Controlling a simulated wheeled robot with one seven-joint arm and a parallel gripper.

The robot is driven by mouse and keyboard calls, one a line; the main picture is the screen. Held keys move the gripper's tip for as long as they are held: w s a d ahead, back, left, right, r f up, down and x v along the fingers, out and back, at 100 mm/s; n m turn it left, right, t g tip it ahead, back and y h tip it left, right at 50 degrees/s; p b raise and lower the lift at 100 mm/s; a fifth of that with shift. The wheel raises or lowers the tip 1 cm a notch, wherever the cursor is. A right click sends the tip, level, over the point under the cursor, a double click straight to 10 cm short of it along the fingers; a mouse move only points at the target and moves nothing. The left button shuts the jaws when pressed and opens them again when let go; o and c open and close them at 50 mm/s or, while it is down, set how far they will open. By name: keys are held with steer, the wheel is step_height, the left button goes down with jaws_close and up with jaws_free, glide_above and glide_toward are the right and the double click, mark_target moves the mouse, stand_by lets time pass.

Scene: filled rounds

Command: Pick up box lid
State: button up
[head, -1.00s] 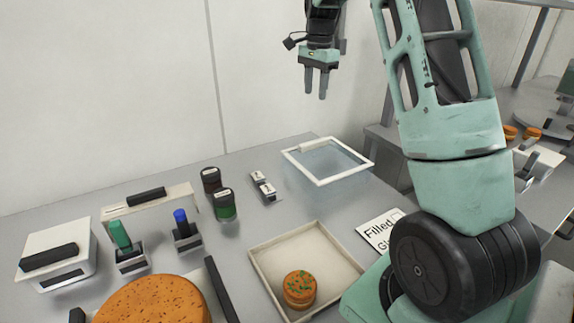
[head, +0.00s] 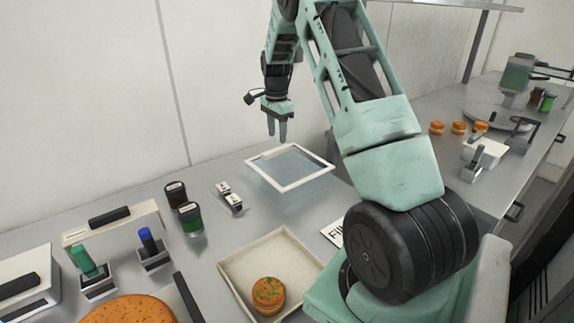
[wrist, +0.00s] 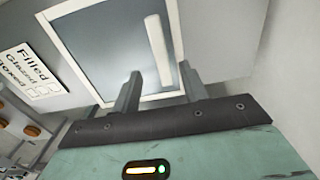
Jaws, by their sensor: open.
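A white square rim (head: 307,181) around a clear panel, which looks like the box lid, lies over a see-through box at the back of the counter. In the wrist view, a white bar (wrist: 157,50) lies on the clear panel, inside the rim. My gripper (head: 277,134) is open and empty, fingers pointing down, above the back left part of the lid and apart from it. In the wrist view, the fingers (wrist: 158,87) stand apart in front of the panel, with the bar beyond them and between their lines.
A beige tray (head: 237,277) holds a round orange cake (head: 268,294). Two dark jars (head: 189,216), small white-topped pieces (head: 233,201) and stands with green and blue pieces are to the left. A label card (head: 333,233) lies near my arm. A wall stands close behind.

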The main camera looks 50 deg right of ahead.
mark_target(277, 149)
steer(key=shift+w+a+f+p, duration=0.1)
steer(key=shift+f+p, duration=0.85)
steer(key=shift+f, duration=1.7)
jaws_close()
